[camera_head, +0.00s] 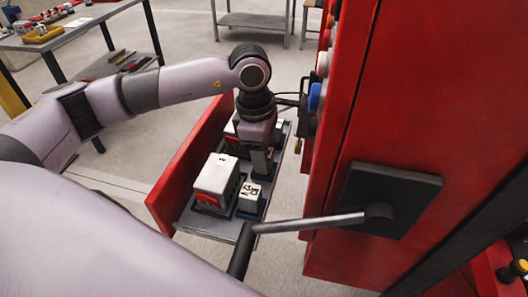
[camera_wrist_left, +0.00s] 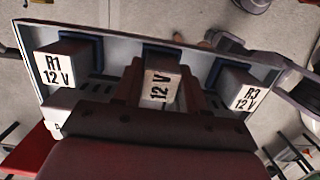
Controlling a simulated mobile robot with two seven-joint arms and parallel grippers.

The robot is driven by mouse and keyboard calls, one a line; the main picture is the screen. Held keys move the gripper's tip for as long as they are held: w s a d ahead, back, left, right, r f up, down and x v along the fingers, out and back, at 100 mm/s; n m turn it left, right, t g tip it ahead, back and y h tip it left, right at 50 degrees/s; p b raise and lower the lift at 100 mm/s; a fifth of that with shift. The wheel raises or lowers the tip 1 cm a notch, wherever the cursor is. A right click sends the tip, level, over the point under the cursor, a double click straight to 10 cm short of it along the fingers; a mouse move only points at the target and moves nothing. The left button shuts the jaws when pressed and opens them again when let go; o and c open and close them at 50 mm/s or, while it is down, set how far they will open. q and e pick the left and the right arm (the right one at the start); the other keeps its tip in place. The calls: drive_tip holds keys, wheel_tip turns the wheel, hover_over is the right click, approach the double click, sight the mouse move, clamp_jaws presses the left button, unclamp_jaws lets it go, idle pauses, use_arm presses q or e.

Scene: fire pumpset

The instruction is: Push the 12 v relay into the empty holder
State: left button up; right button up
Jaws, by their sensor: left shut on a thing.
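My left gripper (camera_head: 260,172) reaches down onto a grey plate from above. In the left wrist view its two fingers (camera_wrist_left: 162,92) are closed on the sides of a white relay (camera_wrist_left: 159,86) marked 12 V. The relay is in the middle of a row, in front of a blue holder (camera_wrist_left: 162,50). I cannot tell how deep it sits in that holder. A relay marked R1 12 V (camera_wrist_left: 58,72) stands in a blue holder to the left, and one marked R3 12 V (camera_wrist_left: 241,92) to the right. My right gripper is not in view.
The grey plate (camera_head: 222,228) lies beside a red panel (camera_head: 190,165). A larger white box (camera_head: 216,175) stands close to a small white relay (camera_head: 250,194). A red cabinet (camera_head: 420,90) with a lever handle (camera_head: 310,222) is close on the right. A table (camera_head: 75,35) stands back left.

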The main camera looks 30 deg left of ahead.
use_arm(q)
drive_tip(key=shift+f, duration=0.1)
drive_tip(key=shift+f, duration=0.15)
drive_tip(key=o, duration=1.1)
drive_tip(key=shift+r, duration=0.2)
wheel_tip(320, 180, up, 12)
drive_tip(key=a, duration=0.1)
drive_tip(key=shift+s+a, duration=0.2)
drive_tip(key=shift+s, duration=0.1)
